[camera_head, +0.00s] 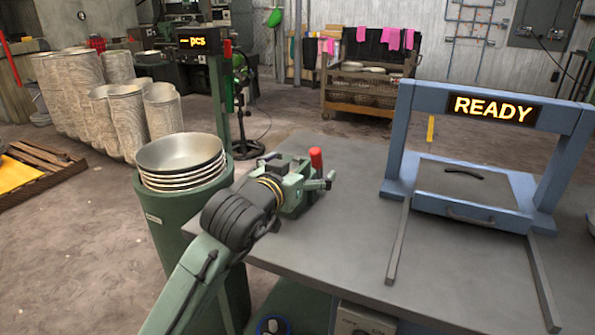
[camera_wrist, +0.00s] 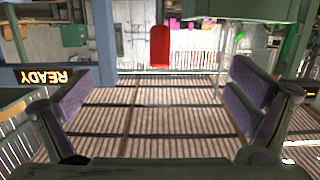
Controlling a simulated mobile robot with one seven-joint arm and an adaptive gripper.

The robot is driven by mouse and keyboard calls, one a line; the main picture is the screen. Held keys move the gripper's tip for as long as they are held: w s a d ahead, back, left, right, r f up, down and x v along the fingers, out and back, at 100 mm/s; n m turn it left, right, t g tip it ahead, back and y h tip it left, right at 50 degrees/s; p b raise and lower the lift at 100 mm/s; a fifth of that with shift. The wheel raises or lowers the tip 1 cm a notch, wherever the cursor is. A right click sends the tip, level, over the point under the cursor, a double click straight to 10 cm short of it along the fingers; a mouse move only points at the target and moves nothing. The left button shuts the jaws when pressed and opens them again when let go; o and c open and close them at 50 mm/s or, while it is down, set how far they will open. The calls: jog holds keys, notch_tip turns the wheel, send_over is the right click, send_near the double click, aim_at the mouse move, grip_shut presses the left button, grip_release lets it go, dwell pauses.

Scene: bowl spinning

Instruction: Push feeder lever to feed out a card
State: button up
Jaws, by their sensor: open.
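A red upright grip (camera_head: 316,158), which looks like the lever, shows just behind my gripper (camera_head: 322,182) in the head view. In the wrist view the red grip (camera_wrist: 160,46) stands at the top middle, in the gap between my fingers. My gripper (camera_wrist: 160,97) is open, its two padded fingers wide apart with nothing between the pads. I cannot tell the exact distance to the grip, but no finger touches it in the wrist view. The base of the lever and its feeder are hidden. No card can be made out.
The grey table (camera_head: 345,220) is mostly clear. On it stands a blue frame (camera_head: 400,130) with a lit READY sign (camera_head: 493,108). A stack of metal bowls (camera_head: 182,155) sits on a green stand at left.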

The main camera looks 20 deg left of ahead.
aim_at(313, 158)
jog(key=w, duration=0.3)
jog(key=w+f, duration=0.1)
jog(key=w, duration=0.5)
jog(key=shift+d+f, duration=0.15)
jog(key=shift+f, duration=0.05)
jog(key=shift+c, duration=0.2)
jog(key=c, duration=2.3)
jog(key=shift+o, duration=0.2)
jog(key=shift+r+p, duration=0.1)
jog(key=shift+p, duration=0.2)
jog(key=shift+w+r+p, duration=0.3)
jog(key=shift+w+p, duration=0.15)
jog(key=shift+w, duration=0.9)
